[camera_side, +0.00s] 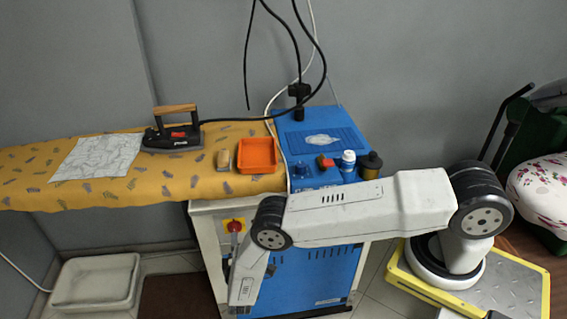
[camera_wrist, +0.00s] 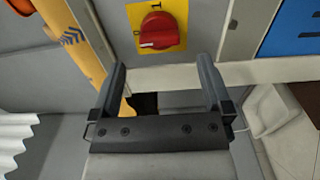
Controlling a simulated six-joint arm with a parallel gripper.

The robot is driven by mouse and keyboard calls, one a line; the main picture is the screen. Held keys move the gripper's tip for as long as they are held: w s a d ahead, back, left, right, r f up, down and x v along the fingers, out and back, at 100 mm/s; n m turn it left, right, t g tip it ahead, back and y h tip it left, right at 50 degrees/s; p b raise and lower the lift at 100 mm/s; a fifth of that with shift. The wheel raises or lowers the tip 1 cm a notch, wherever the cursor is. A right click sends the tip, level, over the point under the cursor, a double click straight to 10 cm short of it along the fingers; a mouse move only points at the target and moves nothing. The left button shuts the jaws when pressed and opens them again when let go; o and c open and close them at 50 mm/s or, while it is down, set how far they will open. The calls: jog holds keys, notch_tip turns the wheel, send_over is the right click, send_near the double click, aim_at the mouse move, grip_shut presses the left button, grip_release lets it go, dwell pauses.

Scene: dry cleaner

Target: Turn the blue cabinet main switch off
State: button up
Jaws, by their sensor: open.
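The main switch is a red rotary knob (camera_wrist: 160,30) on a yellow plate (camera_wrist: 181,43), on the pale front panel of the blue cabinet (camera_side: 318,135). In the wrist view a pale line shows on the knob's lower left, with plate marks above and to the left; I cannot tell its exact setting. The switch (camera_side: 234,226) also shows in the side view, just left of my wrist. My gripper (camera_wrist: 162,70) is open and empty, its two fingers apart below the knob in the wrist view, not around it. In the side view its fingers are mostly hidden behind my wrist.
An ironing board with a patterned yellow cover (camera_side: 90,191) bears an iron (camera_side: 174,133), a cloth (camera_side: 98,157) and an orange tray (camera_side: 257,155). Bottles (camera_side: 347,161) stand on the cabinet top. A white basin (camera_side: 96,283) is on the floor at left.

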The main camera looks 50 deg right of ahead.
jog(key=shift+v, duration=1.2)
jog(key=w+a+r+m+y, duration=0.2)
jog(key=w+r+y, duration=0.4)
jog(key=w+r, duration=0.25)
notch_tip(320, 180, up, 11)
jog(key=m+g+y, duration=0.2)
jog(key=y, duration=0.3)
jog(key=s+d+r+m+g, duration=0.1)
jog(key=s+d+r+g, duration=0.1)
jog(key=s, duration=0.7)
jog(key=s+d+r+m+g+y, duration=0.1)
jog(key=s+d+r+m+g, duration=0.1)
jog(key=s+r, duration=0.3)
jog(key=s+d+r+m+g, duration=0.2)
jog(key=s+d+r+g, duration=0.2)
jog(key=s, duration=0.9)
jog(key=shift+d+r+y, duration=0.2)
jog(key=shift+y, duration=0.2)
